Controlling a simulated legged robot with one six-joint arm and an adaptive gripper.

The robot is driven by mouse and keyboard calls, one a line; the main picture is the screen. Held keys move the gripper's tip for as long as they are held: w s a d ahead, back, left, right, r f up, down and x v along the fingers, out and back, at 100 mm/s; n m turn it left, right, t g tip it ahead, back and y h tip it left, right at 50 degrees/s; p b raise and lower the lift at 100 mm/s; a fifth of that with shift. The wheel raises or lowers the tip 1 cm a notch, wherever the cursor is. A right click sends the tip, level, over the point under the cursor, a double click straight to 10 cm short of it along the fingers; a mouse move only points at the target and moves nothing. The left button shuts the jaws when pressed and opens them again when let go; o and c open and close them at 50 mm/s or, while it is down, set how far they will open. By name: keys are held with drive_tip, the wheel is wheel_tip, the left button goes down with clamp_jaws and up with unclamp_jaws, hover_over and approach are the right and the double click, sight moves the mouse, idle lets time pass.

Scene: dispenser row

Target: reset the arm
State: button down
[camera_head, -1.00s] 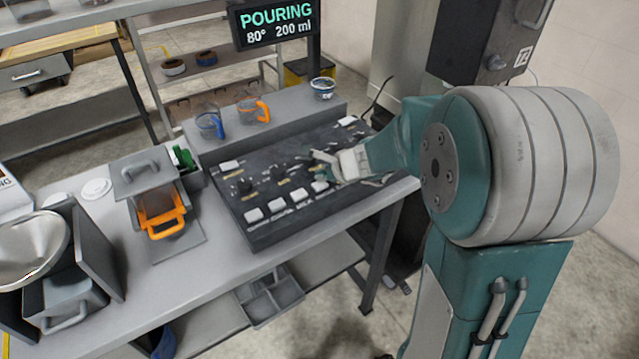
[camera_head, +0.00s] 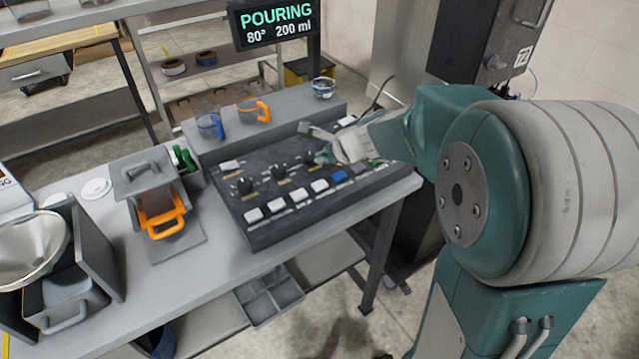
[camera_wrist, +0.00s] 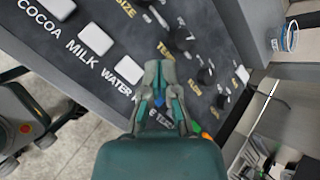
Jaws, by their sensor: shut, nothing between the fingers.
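My gripper (camera_head: 318,142) is shut and empty above the right part of the dark control panel (camera_head: 262,232). In the wrist view its fingertips (camera_wrist: 160,72) come together over the panel, beside the "WATER" label. The panel carries a row of white buttons and several black knobs (camera_head: 278,174). One button (camera_head: 338,174) in the front row shows blue in the head view. In the wrist view my gripper hides part of the panel and its labels. I cannot tell whether the fingers touch the panel.
A display (camera_head: 274,22) reads "POURING 80° 200 ml". A blue-handled cup (camera_head: 209,126) and an orange-handled cup (camera_head: 254,111) stand on the ledge behind the panel, with another container (camera_head: 323,87) to their right. A grey box with an orange-handled drawer (camera_head: 161,212) stands left.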

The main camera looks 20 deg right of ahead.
idle(0.4)
drive_tip(key=s+r+n+g+h, duration=0.1)
drive_tip(key=s+r+n+h, duration=0.1)
drive_tip(key=s+n, duration=0.8)
drive_tip(key=s+r+n+g+h, duration=0.1)
drive_tip(key=s+r+n, duration=0.3)
drive_tip(key=s+n, duration=0.7)
drive_tip(key=s+h, duration=0.1)
drive_tip(key=s, duration=0.5)
drive_tip(key=shift+s+a+r+h, duration=0.15)
drive_tip(key=shift+a+h, duration=0.05)
drive_tip(key=shift+h, duration=0.1)
idle(3.9)
